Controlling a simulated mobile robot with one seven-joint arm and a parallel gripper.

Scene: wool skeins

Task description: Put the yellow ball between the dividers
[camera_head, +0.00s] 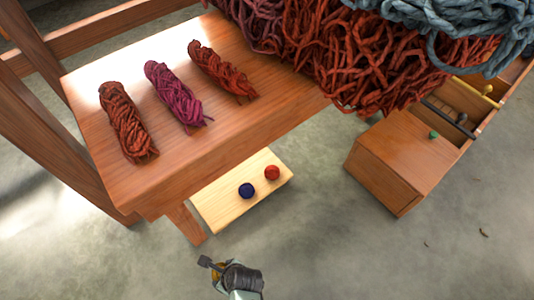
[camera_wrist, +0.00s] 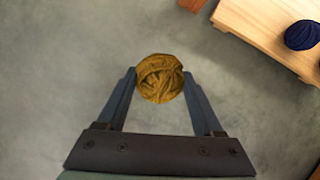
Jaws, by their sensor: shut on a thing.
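The yellow ball (camera_wrist: 160,78) is a mustard-coloured wound ball of yarn, held between the fingertips of my gripper (camera_wrist: 159,85) in the wrist view. My gripper (camera_head: 214,268) shows low in the head view, over the grey floor, in front of the pale board; only a sliver of yellow shows there. An open wooden drawer or box (camera_head: 400,160) stands at the right. Crosswise pieces, among them a dark bar (camera_head: 447,117), split its inside; these look like the dividers. Its far part is partly hidden by hanging wool.
A pale board (camera_head: 222,207) bears a blue ball (camera_head: 246,190) and a red ball (camera_head: 272,172). The wooden table (camera_head: 190,155) above it bears three skeins. A large heap of wool (camera_head: 350,55) overhangs at the top. Floor between board and drawer is clear.

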